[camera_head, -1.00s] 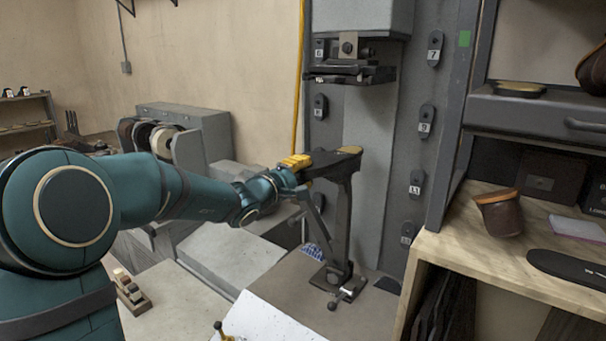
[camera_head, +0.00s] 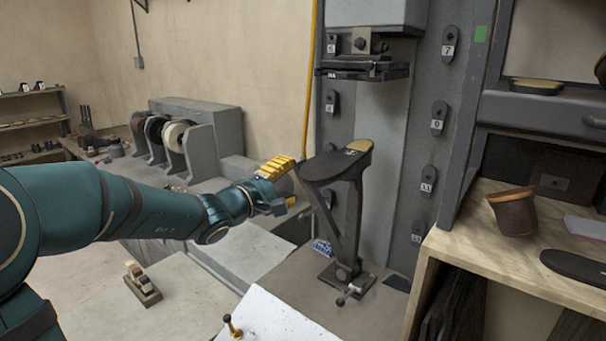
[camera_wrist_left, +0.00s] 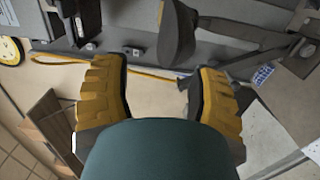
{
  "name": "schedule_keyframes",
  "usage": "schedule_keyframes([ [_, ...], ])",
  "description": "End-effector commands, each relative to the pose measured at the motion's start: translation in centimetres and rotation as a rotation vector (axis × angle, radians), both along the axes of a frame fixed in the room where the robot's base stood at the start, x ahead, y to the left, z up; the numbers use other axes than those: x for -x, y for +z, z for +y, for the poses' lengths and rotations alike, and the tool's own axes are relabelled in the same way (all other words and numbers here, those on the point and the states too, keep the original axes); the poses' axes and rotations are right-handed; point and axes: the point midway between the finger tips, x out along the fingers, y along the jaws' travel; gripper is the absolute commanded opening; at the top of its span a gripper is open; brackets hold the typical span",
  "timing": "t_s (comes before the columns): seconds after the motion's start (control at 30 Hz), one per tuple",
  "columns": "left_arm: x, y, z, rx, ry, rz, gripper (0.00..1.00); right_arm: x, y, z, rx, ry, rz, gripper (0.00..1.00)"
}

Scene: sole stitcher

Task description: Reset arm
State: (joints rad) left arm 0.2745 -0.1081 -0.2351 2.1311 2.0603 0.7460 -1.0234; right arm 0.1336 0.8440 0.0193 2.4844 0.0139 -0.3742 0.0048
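My left arm comes in from the left in the head view. Its gripper (camera_head: 283,184) has yellow finger pads and stands just left of the black sole-shaped support of the stitcher (camera_head: 338,163), apart from it. In the left wrist view the two yellow-padded fingers (camera_wrist_left: 155,95) are spread wide with nothing between them. The dark tip of the support (camera_wrist_left: 178,38) shows beyond the fingers. The stitcher's upper head (camera_head: 362,68) hangs above the support. My right gripper is not in view.
A wooden bench (camera_head: 470,251) at right carries a brown leather cup (camera_head: 515,212) and a black sole (camera_head: 578,266). A grey machine with wheels (camera_head: 205,150) stands behind my arm. A small wooden block rack (camera_head: 142,287) and a white board (camera_head: 275,318) lie in front.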

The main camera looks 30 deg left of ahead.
Motion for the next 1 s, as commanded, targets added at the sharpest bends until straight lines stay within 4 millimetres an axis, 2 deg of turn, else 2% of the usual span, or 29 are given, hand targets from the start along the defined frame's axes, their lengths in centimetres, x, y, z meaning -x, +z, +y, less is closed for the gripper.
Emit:
schedule_keyframes([
  [0.1, 1.7, 0.0, 0.3, -0.001, 0.002, 0.000, 0.59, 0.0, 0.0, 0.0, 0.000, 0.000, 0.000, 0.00],
  [0.23, 2.7, -0.1, 0.4, -0.001, 0.000, 0.000, 0.59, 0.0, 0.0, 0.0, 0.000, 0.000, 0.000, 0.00],
  [0.47, 2.9, -0.1, 0.4, 0.000, -0.001, 0.001, 0.59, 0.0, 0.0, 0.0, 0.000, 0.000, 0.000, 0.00],
  [0.57, 2.6, -1.1, -0.2, -0.003, -0.017, 0.030, 0.59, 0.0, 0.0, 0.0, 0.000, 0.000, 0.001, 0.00],
  [0.67, 1.8, -4.1, -1.8, -0.013, -0.064, 0.120, 0.59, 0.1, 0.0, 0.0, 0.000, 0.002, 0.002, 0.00],
  [0.77, 1.1, -9.3, -4.6, -0.038, -0.145, 0.278, 0.59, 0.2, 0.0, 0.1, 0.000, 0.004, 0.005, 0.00],
  [0.87, 1.2, -15.6, -7.8, -0.087, -0.239, 0.465, 0.59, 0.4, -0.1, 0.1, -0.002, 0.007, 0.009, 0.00],
  [1.0, 3.1, -24.3, -11.9, -0.191, -0.368, 0.723, 0.59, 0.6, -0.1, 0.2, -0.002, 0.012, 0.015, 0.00],
])
